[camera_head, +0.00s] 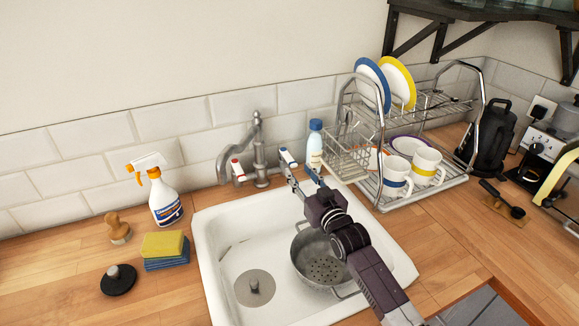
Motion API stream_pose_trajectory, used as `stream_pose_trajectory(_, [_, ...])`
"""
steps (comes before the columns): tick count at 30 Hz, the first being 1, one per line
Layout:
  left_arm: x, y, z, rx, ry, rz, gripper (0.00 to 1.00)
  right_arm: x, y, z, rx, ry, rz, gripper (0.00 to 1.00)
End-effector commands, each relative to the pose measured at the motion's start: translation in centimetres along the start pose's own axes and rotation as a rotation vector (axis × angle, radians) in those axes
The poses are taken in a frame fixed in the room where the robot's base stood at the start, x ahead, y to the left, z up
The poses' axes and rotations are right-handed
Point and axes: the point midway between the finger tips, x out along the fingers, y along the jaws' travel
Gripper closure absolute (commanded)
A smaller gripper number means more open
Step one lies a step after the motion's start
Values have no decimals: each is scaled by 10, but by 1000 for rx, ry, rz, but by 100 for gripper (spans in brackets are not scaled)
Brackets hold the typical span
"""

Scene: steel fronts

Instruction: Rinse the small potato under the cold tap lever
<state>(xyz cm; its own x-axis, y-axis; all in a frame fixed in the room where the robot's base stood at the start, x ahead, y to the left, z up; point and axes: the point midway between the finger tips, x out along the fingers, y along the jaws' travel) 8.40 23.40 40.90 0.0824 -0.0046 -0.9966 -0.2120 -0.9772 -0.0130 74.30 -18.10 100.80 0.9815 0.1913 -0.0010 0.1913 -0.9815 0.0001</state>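The tap (258,153) stands behind the white sink (212,262). Its cold lever (287,156) has a blue mark and its other lever (237,170) a red one. My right gripper (300,171) reaches up over the sink from the lower right. No potato can be made out; my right arm hides part of the metal colander (309,247) in the sink. No water stream shows. My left gripper is out of view.
A blue-capped bottle (314,147) and a dish rack (384,200) with plates and mugs stand close right of the tap. A spray bottle (165,201), sponges (164,245), a brush (118,230) and a black sink plug (118,282) are on the left worktop.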

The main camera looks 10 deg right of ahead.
Motion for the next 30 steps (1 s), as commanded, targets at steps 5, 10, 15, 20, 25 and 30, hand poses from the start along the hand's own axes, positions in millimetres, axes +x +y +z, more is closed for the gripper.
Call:
stream_pose_trajectory(5, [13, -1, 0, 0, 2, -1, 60, 12, 0, 3, 0, 3, -1, 65])
stream_pose_trajectory(10, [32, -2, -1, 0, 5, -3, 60, 34, 0, 4, -1, 4, 0, 65])
stream_pose_trajectory(15, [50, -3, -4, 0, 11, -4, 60, 55, 0, 4, -1, 3, 0, 65])
stream_pose_trajectory(20, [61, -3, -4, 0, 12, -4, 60, 69, -1, 3, 0, 2, -1, 65])
stream_pose_trajectory(25, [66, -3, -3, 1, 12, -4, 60, 76, -1, 1, 0, 1, -1, 65])
stream_pose_trajectory(30, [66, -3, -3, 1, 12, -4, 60, 78, 0, 0, 1, 0, -1, 65])
